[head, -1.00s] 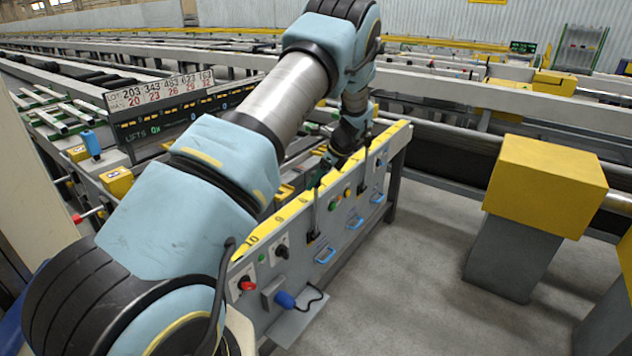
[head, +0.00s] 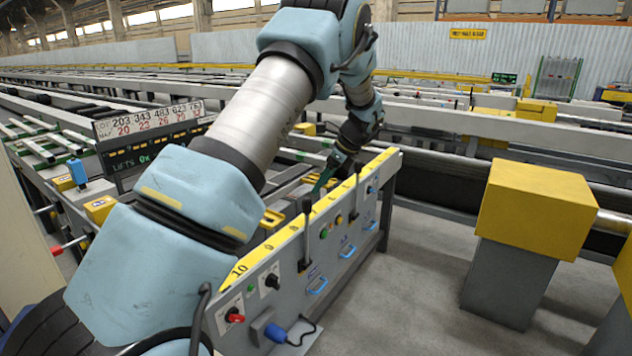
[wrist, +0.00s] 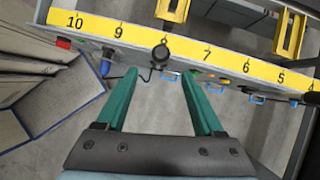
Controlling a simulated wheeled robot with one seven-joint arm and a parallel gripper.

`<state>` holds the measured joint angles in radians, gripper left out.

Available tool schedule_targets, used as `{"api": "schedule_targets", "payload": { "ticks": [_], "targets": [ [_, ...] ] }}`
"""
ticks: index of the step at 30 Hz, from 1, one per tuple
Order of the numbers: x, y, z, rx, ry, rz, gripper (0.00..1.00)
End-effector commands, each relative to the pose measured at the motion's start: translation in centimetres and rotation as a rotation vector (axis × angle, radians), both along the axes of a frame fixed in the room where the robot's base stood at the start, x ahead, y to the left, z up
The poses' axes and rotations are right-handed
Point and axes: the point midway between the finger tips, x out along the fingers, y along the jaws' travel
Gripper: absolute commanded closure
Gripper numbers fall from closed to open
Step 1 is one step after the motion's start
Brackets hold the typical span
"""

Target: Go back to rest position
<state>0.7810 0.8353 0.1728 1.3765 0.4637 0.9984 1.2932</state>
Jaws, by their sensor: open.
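My gripper (wrist: 158,75) is open in the wrist view, with its two green fingers spread and nothing between them. It points at the numbered yellow strip (wrist: 207,55) on top of the grey control panel. A black lever knob (wrist: 161,53) stands just beyond the gap between the fingertips and hides the number between 9 and 7. In the head view my arm reaches out over the panel (head: 262,300), and my gripper (head: 325,178) is small and partly hidden near the strip, behind the black lever (head: 306,235).
A yellow-topped grey post (head: 535,205) stands to the right, with open floor (head: 420,285) between it and the panel. A second lever (head: 357,190) stands farther along. A lot display (head: 150,120) is at the left. Yellow brackets (wrist: 290,35) lie beyond the strip.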

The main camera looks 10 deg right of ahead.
Motion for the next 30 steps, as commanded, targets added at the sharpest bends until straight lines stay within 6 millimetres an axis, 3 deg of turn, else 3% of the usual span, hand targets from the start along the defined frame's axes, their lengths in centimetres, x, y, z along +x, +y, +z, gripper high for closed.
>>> {"api": "schedule_targets", "payload": {
  "ticks": [4,8,12,18,24,30],
  "targets": [
    [-0.6,3.3,0.7,-0.075,-0.011,0.139,0.31],
    [-3.1,9.3,1.7,-0.226,-0.041,0.441,0.31],
    [-8.0,15.9,2.8,-0.402,-0.091,0.855,0.31],
    [-16.7,23.0,3.6,-0.598,-0.188,1.455,0.31],
    [-23.7,26.6,3.3,-0.699,-0.278,1.886,0.31],
    [-26.1,27.6,3.0,-0.726,-0.314,2.037,0.31]
  ]
}}
